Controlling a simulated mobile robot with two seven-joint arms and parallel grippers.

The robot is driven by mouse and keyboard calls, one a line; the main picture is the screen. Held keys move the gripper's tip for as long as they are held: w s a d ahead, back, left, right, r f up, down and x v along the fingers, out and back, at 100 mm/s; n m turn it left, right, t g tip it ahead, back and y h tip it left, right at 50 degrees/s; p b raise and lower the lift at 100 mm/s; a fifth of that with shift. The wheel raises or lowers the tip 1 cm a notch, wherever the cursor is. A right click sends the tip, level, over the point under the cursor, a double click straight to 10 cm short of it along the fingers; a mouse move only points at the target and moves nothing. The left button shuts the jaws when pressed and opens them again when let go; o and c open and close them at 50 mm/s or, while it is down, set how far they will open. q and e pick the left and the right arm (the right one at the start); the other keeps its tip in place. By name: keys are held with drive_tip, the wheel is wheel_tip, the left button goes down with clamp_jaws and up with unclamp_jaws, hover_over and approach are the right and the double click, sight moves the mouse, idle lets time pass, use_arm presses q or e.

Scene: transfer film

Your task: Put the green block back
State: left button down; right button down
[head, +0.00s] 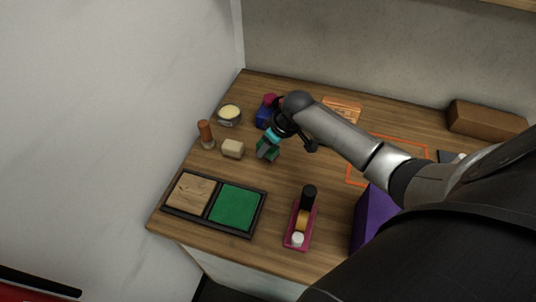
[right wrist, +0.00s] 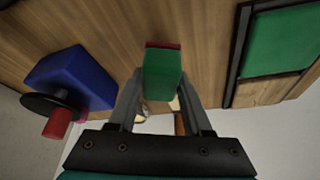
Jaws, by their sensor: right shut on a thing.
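A green block (right wrist: 162,78) with a dark red far end is held between the fingers of my right gripper (right wrist: 161,100) in the right wrist view. In the head view, the right gripper (head: 270,146) is above the left part of the table, with the green block (head: 265,153) partly hidden by it. A black-framed tray (head: 208,216) lies at the table's front left. Its left half is tan wood, its right half a green panel (head: 237,209). The panel also shows at the right of the wrist view (right wrist: 283,40). My left gripper is not in view.
A tan block (head: 232,148), brown cylinder (head: 205,132) and tin (head: 229,113) stand left of the gripper. A blue object (head: 263,117) is behind it. A magenta rack (head: 298,228) and purple box (head: 373,218) stand in front. Bare wood lies between gripper and tray.

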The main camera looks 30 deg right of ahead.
sight(268, 154)
drive_tip(key=shift+f+b, duration=0.3)
drive_tip(key=shift+f, duration=1.55)
drive_tip(key=shift+f, duration=0.15)
drive_tip(key=shift+c, duration=1.7)
unclamp_jaws()
drive_tip(key=shift+s+d+r, duration=0.1)
drive_tip(key=shift+s+r, duration=0.05)
drive_tip(key=shift+r, duration=0.5)
drive_tip(key=p+v, duration=0.2)
drive_tip(key=v, duration=0.9)
drive_tip(key=shift+s, duration=0.1)
